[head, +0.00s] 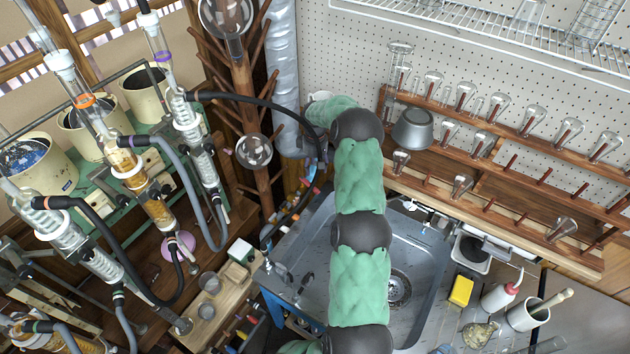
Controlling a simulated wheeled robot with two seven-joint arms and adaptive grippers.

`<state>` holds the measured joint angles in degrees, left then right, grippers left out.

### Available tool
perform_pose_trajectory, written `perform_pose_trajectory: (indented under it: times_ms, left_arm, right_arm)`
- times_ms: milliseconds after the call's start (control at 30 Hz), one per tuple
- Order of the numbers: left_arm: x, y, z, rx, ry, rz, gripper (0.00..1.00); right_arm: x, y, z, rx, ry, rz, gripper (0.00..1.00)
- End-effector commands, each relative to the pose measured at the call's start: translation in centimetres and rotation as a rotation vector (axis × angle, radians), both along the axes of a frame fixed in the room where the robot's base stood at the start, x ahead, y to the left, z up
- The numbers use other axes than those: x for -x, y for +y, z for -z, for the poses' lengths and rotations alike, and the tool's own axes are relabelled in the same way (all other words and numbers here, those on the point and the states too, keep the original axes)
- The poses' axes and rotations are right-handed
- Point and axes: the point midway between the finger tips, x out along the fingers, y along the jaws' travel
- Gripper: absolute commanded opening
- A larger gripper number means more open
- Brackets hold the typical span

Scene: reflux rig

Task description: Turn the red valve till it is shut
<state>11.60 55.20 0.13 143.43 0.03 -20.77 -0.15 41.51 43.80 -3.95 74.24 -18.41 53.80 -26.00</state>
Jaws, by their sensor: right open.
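My right arm rises from the bottom centre over the sink and bends left at the back. My right gripper (321,153) is small and dark below that bend, mostly hidden by the arm. It is open, close to the wall behind the sink. A small red-orange piece (306,182) shows just below it, with blue bits beside it. It may be the red valve, but its shape and how far it is turned are too small to tell. I cannot tell whether the gripper touches it. My left gripper is not in view.
A steel sink (425,245) lies under my right arm. A dark hose (250,98) runs from the glass condensers to the gripper's area. A wooden post with pegs (240,90) stands left of it. A yellow sponge (461,290) and a squeeze bottle (500,293) stand at right.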

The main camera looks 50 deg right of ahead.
Motion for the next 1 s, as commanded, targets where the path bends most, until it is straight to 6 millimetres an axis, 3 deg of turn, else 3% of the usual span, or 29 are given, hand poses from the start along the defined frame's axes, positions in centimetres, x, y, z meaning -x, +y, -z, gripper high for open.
perform_pose_trajectory:
  times_ms: [167,700,1000]
  left_arm:
    - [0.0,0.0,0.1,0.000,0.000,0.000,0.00]
    - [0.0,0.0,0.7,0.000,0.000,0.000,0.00]
    - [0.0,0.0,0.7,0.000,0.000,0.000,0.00]
  right_arm:
    - [0.0,0.1,1.2,0.001,0.003,0.018,0.56]
    - [0.0,0.0,9.6,0.002,0.002,0.015,0.56]
    - [0.0,0.0,10.8,0.003,0.000,0.015,0.56]
